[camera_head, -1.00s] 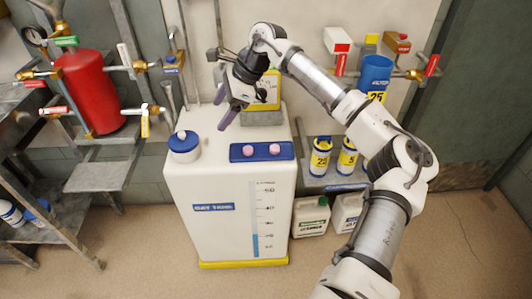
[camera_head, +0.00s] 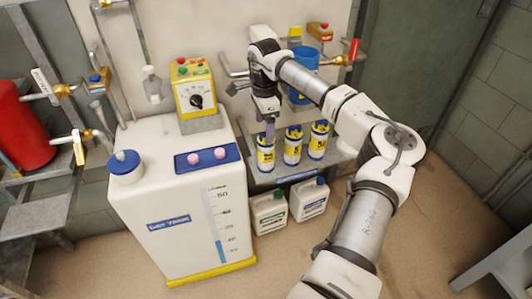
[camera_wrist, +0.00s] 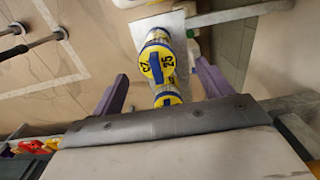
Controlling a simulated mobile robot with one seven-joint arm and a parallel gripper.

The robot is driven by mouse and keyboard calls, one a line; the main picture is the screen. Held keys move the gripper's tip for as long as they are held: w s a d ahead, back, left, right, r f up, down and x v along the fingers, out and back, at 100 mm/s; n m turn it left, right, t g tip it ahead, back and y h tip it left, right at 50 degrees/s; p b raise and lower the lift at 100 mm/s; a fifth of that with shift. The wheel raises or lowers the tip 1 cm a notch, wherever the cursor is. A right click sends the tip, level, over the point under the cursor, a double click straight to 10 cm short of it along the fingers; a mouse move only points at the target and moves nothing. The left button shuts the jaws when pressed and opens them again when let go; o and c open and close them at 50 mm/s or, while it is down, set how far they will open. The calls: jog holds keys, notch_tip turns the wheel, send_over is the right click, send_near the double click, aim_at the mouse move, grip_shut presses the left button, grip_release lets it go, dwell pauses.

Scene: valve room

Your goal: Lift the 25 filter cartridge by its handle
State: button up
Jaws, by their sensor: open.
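Another cartridge (camera_wrist: 168,98) is nearer my palm, partly hidden. My gripper (camera_head: 269,136) points down over the left end of the row, purple fingers apart (camera_wrist: 160,85) and empty. Contact cannot be told.
A white tank (camera_head: 165,215) stands left of the shelf (camera_head: 335,158). Two white jugs, one with a green cap (camera_head: 270,211) and one with a blue cap (camera_head: 309,198), stand below. A blue housing (camera_head: 303,75) and pipes are on the wall behind my arm.

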aim_at(266, 151)
jog(key=f, duration=0.2)
jog(key=f+p, duration=0.1)
jog(key=f, duration=0.2)
jog(key=shift+s+d+f, duration=0.1)
jog(key=shift+s+d, duration=0.1)
jog(key=c, duration=1.5)
jog(key=shift+o, duration=0.2)
